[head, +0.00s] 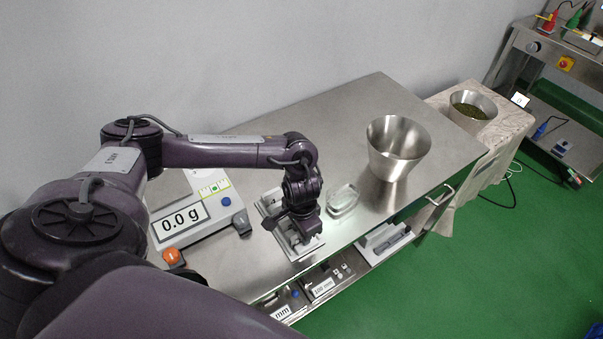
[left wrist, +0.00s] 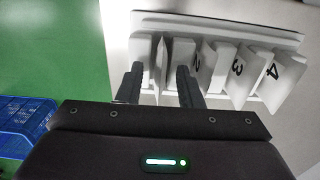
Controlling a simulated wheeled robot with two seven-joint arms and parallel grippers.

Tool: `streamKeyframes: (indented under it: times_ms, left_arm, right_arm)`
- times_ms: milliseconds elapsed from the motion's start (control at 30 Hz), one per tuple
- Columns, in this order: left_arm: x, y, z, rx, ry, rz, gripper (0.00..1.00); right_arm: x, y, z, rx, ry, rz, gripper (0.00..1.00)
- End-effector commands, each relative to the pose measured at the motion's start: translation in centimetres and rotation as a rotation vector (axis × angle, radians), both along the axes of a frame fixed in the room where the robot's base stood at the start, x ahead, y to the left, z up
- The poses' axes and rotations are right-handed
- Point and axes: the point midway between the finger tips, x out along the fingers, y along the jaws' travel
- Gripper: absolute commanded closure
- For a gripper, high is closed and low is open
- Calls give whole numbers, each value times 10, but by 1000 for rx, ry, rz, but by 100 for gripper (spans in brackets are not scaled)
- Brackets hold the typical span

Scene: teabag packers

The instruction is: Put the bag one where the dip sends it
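A white rack (left wrist: 222,27) holds several pale bags in a row in the left wrist view. They include bag 2 (left wrist: 186,72), bag 3 (left wrist: 238,75) and bag 4 (left wrist: 283,78). At the left end, an upright bag (left wrist: 162,68), seen nearly edge-on with no number visible, appears to be bag one. My left gripper (left wrist: 159,84) is open, its two dark fingers on either side of this bag with gaps showing. In the head view, my left gripper (head: 304,228) is low over the rack (head: 309,250) and hides part of it. My right gripper is not in view.
A scale reading 0.0 g (head: 181,222) stands left of the rack. A clear glass dish (head: 342,200) and a steel bucket (head: 398,150) are to its right. A bucket of green leaves (head: 472,108) stands farther right. A blue crate (left wrist: 24,122) is on the floor.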

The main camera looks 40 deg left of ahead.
Motion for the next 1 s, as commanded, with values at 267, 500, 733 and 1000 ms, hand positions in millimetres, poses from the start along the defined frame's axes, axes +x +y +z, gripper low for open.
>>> streamKeyframes:
  times_ms: [267,500,733,1000]
  left_arm:
    - [2,0,50,-1,-6,-2,67]
    - [2,1,103,1,-5,-2,67]
    - [1,0,119,1,-1,0,67]
    - [0,0,120,0,0,0,67]
  right_arm:
    - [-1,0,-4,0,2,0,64]
    - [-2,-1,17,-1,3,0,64]
    - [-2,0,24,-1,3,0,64]
    - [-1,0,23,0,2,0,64]
